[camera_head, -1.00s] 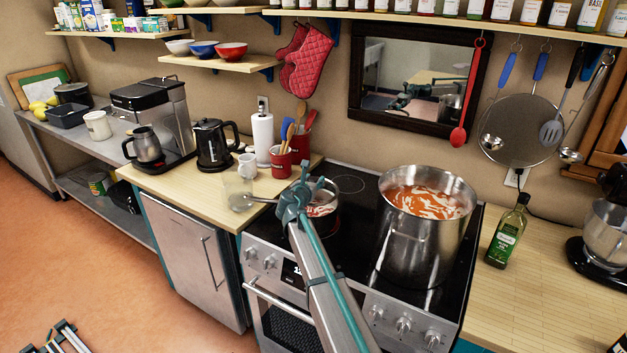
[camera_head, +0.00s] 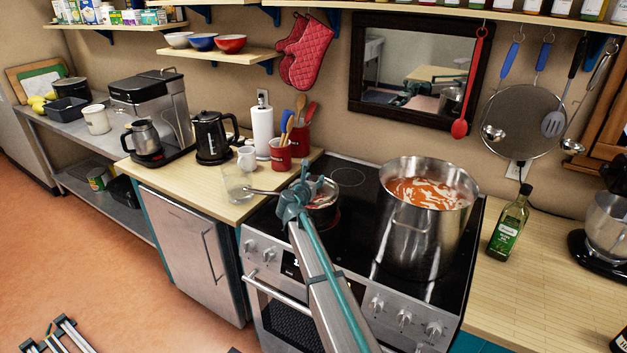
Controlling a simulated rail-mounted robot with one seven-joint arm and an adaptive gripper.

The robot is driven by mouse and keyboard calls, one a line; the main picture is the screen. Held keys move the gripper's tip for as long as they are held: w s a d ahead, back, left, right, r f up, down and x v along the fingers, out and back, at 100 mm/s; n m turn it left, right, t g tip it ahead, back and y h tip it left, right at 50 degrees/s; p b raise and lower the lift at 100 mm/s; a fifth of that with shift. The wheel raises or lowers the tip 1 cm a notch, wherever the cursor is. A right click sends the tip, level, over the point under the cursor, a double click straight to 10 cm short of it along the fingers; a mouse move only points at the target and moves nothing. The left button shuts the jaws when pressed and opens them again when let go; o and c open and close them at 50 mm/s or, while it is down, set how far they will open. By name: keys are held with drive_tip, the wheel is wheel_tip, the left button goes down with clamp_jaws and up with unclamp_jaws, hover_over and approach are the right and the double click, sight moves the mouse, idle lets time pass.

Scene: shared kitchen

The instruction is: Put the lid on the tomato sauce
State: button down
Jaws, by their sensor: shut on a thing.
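A large steel pot (camera_head: 419,242) stands on the right of the stove, uncovered, with orange-red sauce (camera_head: 426,193) streaked pale inside. A small saucepan (camera_head: 325,217) sits on the left of the stove, its handle (camera_head: 262,191) pointing left over the counter. Reddish and pale contents show in it. My gripper (camera_head: 314,183) is over the near left part of the saucepan and covers much of it. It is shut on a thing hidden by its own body. I cannot make out a lid, nor whether the gripper touches the saucepan.
A clear glass vessel (camera_head: 237,185) stands near the saucepan handle's end. A red utensil crock (camera_head: 281,155), white jug (camera_head: 247,158) and paper towel roll (camera_head: 262,130) stand behind it. An olive oil bottle (camera_head: 508,224) stands right of the stove. The front right counter is mostly clear.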

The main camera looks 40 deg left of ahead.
drive_tip(key=shift+f+b, duration=0.45)
drive_tip(key=shift+f, duration=0.3)
idle(0.7)
drive_tip(key=c, duration=0.6)
unclamp_jaws()
